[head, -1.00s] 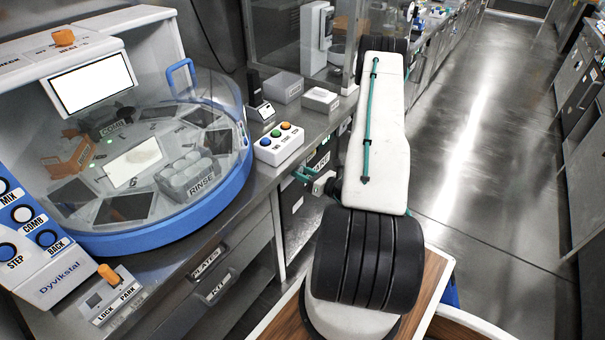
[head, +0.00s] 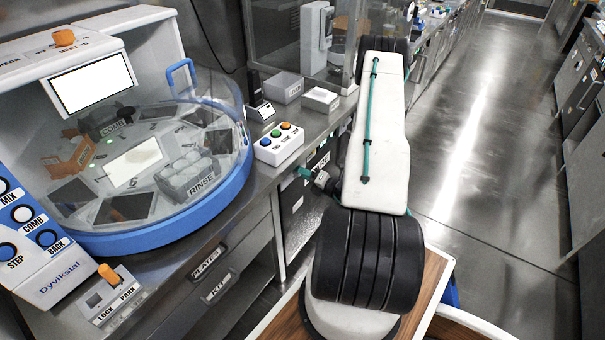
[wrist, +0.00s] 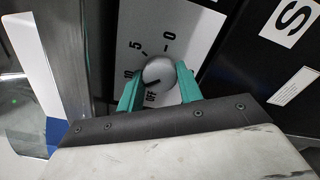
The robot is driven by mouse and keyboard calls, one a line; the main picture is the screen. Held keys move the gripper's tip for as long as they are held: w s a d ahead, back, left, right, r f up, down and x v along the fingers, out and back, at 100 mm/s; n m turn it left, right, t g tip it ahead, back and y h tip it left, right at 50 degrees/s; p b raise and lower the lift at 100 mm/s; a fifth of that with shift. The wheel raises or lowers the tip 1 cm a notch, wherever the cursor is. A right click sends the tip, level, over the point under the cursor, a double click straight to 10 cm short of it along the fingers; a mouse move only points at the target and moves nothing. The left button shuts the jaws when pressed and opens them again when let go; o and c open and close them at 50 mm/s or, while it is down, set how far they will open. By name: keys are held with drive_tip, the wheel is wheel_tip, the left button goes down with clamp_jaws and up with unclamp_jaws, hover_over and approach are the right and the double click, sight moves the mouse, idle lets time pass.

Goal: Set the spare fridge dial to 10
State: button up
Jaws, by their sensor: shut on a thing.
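The dial (wrist: 158,70), a round grey knob, sits on a white plate (wrist: 188,25) marked 0, 5, 10 and OFF in the wrist view. A dark pointer line on the knob points to the lower left, around the 10 and OFF marks; its exact reading is hard to tell. My gripper (wrist: 158,80) is shut on the dial, one teal finger on each side, the left one partly covering the 10. In the head view my gripper (head: 304,173) is at the dark fridge front under the bench; the dial is hidden there.
A label starting with S (wrist: 292,18) is beside the plate on the black front. In the head view a three-button box (head: 279,144) stands on the bench above my gripper. Drawers (head: 215,270) lie to the left. The floor (head: 480,170) at right is clear.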

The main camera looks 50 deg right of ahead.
drive_tip(key=shift+m, duration=0.8)
drive_tip(key=o, duration=1)
drive_tip(key=s, duration=0.7)
drive_tip(key=shift+s+d, duration=0.25)
drive_tip(key=shift+s, duration=0.15)
